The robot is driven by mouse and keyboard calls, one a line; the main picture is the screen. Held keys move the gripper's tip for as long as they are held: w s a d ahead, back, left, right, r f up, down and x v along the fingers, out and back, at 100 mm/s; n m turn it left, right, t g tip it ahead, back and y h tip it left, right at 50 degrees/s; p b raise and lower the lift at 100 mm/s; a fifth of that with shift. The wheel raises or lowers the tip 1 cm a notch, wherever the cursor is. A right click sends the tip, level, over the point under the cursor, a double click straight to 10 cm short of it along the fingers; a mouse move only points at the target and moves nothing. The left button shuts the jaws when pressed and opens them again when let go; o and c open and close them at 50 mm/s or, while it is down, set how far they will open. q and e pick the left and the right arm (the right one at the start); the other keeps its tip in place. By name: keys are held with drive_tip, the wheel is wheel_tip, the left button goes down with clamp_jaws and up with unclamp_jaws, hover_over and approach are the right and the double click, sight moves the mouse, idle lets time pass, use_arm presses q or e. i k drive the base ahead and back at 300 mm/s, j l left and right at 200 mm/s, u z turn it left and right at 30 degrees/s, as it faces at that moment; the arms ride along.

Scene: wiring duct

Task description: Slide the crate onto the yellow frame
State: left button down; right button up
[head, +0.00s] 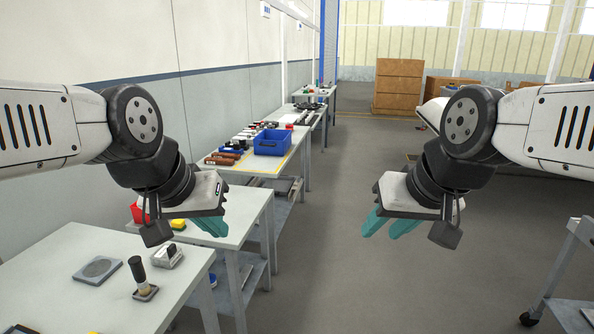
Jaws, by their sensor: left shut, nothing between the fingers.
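The blue crate (272,142) is an open-topped bin standing on a worktable along the left wall, beyond both grippers. Thin yellow lines (240,172) mark the front part of that tabletop; the crate stands at or near them, and I cannot tell how much of it lies inside. My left gripper (213,227) has teal fingers, shut and empty, in the air in front of the crate's table. My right gripper (378,236) hangs over the aisle floor, its teal fingers apart with nothing between them. Neither gripper touches the crate.
Brown-red items (222,158) lie left of the crate, and several small parts stand behind it. A nearer table (60,275) carries a grey plate, a black-handled tool and a small device. The aisle floor (330,270) is clear. A grey cart (560,290) stands at right.

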sight(271, 142)
drive_tip(key=i+z, duration=0.2)
drive_tip(key=i, duration=1.85)
drive_tip(key=i+u, duration=0.25)
drive_tip(key=i, duration=0.25)
drive_tip(key=i+l+u, duration=0.2)
drive_tip(key=i, duration=0.3)
drive_tip(key=i+l+u, duration=0.25)
drive_tip(key=i, duration=0.2)
drive_tip(key=i+l+u, duration=0.25)
drive_tip(key=i+l, duration=0.1)
drive_tip(key=i, duration=0.1)
